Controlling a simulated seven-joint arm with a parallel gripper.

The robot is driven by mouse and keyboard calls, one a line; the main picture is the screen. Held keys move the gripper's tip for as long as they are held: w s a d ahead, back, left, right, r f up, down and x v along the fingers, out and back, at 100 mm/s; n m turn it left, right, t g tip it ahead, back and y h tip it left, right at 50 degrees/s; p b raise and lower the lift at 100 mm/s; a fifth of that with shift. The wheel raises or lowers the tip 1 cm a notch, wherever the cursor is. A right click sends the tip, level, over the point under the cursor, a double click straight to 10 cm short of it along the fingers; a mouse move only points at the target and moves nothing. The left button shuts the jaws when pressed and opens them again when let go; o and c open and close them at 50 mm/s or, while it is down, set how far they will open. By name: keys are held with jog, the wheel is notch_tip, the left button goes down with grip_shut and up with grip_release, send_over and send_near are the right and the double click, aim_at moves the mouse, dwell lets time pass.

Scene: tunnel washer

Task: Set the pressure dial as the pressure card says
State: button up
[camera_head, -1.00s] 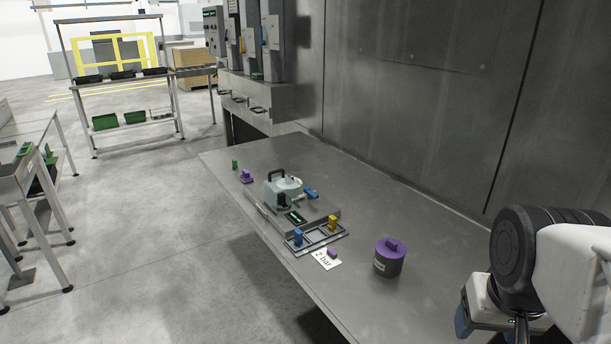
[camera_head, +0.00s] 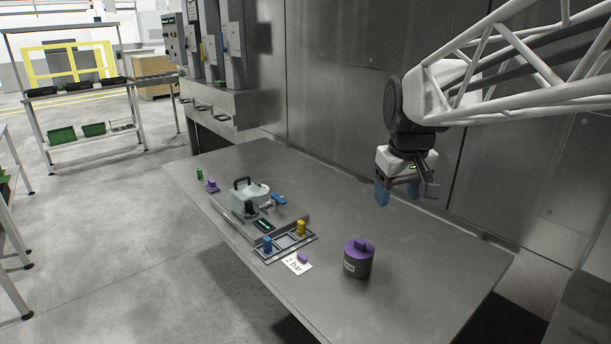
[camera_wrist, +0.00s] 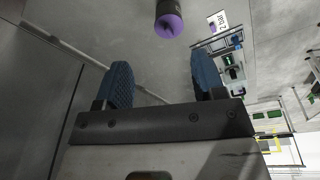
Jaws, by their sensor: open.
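The pressure card (camera_head: 295,264) is white and reads "2 bar". It lies flat on the table near the front edge, with a small purple piece (camera_head: 302,258) on it. A dark grey cylinder with a purple knob on top (camera_head: 358,258) stands right of the card; it looks like the pressure dial, but its markings are too small to read. In the wrist view the cylinder (camera_wrist: 168,20) is at the top, beyond the fingers, and the card (camera_wrist: 217,22) is to its right. My gripper (camera_head: 401,192) is open and empty, above the table behind the cylinder.
A grey device with a black handle (camera_head: 250,200) stands on a base mid-table. A tray (camera_head: 287,244) in front holds a blue peg (camera_head: 267,243) and a yellow peg (camera_head: 301,228). A purple piece (camera_head: 212,186) and a green piece (camera_head: 199,174) stand farther left. The table's right part is clear.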

jog(key=w+a+f+n, duration=0.1)
jog(key=w+a+n, duration=0.1)
jog(key=w+a, duration=0.65)
jog(key=w+a+n+g, duration=0.15)
jog(key=w+a, duration=0.25)
jog(key=w, duration=0.9)
jog(key=w+a+f+n+t, duration=0.1)
jog(key=w+a+n, duration=0.2)
jog(key=w+a, duration=0.5)
jog(key=w+a+f+n, duration=0.1)
jog(key=w+a+f, duration=0.4)
jog(key=w+a, duration=0.2)
jog(key=w+a+f+n+g, duration=0.1)
jog(key=w+a+f+n, duration=0.1)
jog(key=w+a+f, duration=0.4)
jog(key=w+a+f+n, duration=0.2)
jog(key=w+a+f, duration=0.4)
jog(key=w+a, duration=0.1)
jog(key=shift+w+a+g, duration=0.25)
jog(key=shift+w+a, duration=0.05)
jog(key=shift+w, duration=0.1)
jog(key=shift+w+a+f, duration=0.2)
jog(key=shift+a+f, duration=0.2)
jog(key=shift+a, duration=0.05)
jog(key=shift+f, duration=0.2)
jog(key=shift+f, duration=3.75)
